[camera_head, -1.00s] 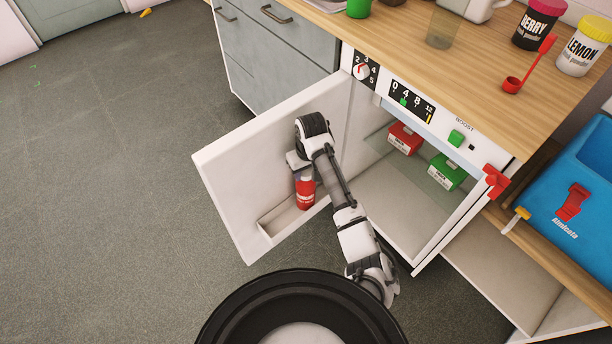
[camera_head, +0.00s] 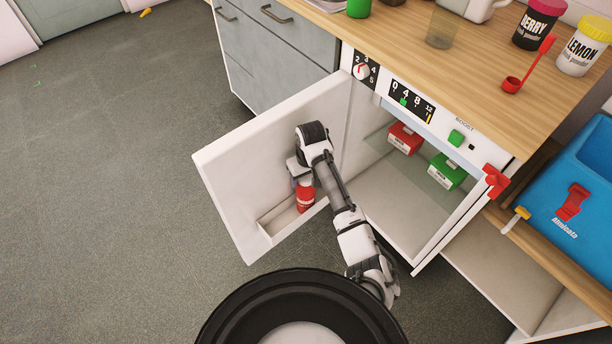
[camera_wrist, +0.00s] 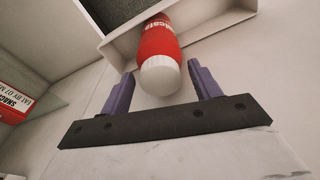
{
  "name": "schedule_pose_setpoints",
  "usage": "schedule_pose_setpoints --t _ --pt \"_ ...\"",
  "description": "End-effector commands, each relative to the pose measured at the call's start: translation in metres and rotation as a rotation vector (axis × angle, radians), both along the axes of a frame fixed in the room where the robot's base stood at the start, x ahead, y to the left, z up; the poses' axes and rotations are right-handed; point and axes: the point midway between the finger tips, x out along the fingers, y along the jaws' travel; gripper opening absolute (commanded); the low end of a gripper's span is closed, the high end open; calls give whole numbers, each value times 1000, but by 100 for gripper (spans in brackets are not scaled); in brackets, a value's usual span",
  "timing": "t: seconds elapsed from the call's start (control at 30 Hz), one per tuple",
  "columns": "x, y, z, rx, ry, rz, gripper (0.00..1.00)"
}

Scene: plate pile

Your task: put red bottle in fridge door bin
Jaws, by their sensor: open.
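The red bottle (camera_head: 305,196) stands in the bin (camera_head: 268,228) on the inside of the open fridge door (camera_head: 232,160). In the wrist view the bottle (camera_wrist: 158,44) shows its white cap towards me, and the bin rim (camera_wrist: 236,18) runs around its far end. My gripper (camera_wrist: 160,82) is open, with its two purple fingers on either side of the white cap and a gap to each side. In the head view my arm partly hides the gripper and the top of the bottle.
The fridge interior (camera_head: 395,205) holds a red box (camera_head: 404,138) and a green box (camera_head: 446,172) on a glass shelf. The wooden counter (camera_head: 450,75) above carries jars and a red scoop (camera_head: 512,86). A blue case (camera_head: 585,190) lies at the right. The floor at left is mostly clear.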

Motion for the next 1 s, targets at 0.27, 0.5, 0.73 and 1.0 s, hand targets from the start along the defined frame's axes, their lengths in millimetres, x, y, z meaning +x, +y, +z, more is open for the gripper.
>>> schedule_pose_setpoints --t 0.27,0.5,0.73,1.0 --pt "-3 -2 41 1 -5 1 63" --pt "-9 -5 91 0 -5 1 63" --pt "-12 -6 116 1 -2 1 63" --pt "-13 -7 119 0 0 -1 63"
